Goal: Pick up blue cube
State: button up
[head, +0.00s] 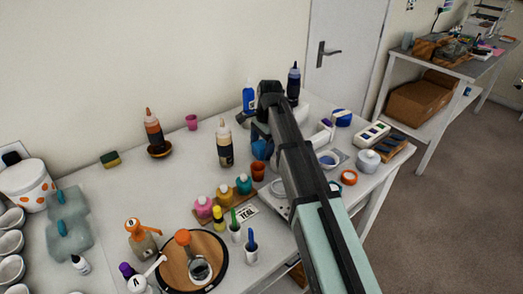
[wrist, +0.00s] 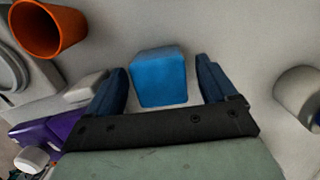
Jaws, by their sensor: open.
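The blue cube (wrist: 158,78) stands on the pale table and shows between the two fingers of my gripper (wrist: 163,76) in the wrist view. There is a visible gap on each side of it. In the head view the blue cube (head: 262,150) shows just under my gripper (head: 261,137), partly covered by the dark fingers. My gripper is open and empty, pointing down at the cube. The cube's underside is hidden, and I cannot tell how much height remains between the fingertips and the table.
An orange cup (wrist: 48,30) stands near the cube; it also shows in the head view (head: 258,171). A purple item (wrist: 45,135) lies left of the gripper in the wrist view, and a white roll-like object (wrist: 298,95) is at right. A cream bottle (head: 225,143) stands left of my gripper.

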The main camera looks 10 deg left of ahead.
jog(key=shift+c, duration=0.2)
jog(key=c, duration=1.1)
